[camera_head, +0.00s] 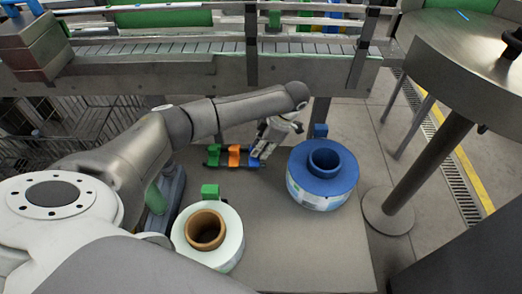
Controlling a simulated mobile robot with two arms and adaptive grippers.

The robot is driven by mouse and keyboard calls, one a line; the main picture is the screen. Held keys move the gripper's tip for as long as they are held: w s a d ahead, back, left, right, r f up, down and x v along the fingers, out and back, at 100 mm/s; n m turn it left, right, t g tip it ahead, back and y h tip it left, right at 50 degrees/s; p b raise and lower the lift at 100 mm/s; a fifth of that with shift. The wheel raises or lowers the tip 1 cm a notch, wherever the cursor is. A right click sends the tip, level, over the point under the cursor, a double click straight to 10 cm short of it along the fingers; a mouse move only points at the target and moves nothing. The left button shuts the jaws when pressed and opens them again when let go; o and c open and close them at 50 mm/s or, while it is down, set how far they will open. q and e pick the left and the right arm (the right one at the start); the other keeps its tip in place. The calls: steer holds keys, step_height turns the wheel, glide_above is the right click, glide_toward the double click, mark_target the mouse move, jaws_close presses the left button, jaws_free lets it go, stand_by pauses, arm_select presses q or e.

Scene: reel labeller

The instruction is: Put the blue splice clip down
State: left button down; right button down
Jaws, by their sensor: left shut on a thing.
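My left gripper (260,153) reaches in from the left and points down at the right end of a dark rail. It is shut on the blue splice clip (255,161), which is small and partly hidden by the fingers. An orange clip (234,155) and a green clip (214,155) sit on the rail to its left. I cannot tell whether the blue clip touches the rail. My right gripper is not in view.
A blue reel (322,190) stands right of the gripper, with a blue block (320,130) behind it. A white reel (229,240) with a brown core stands in front, near a green block (210,191). A conveyor (170,75) runs behind; a round metal table (470,60) is at right.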

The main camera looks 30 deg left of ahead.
arm_select(q)
steer(key=shift+s, duration=0.1)
steer(key=shift+f, duration=0.1)
steer(key=c, duration=1.4)
jaws_free()
steer(key=shift+o, duration=0.2)
steer(key=shift+r, duration=0.35)
steer(key=b+v, duration=0.1)
steer(key=v, duration=1)
steer(key=shift+d+r+b, duration=0.2)
steer(key=shift+r+b, duration=0.1)
steer(key=shift+b, duration=0.1)
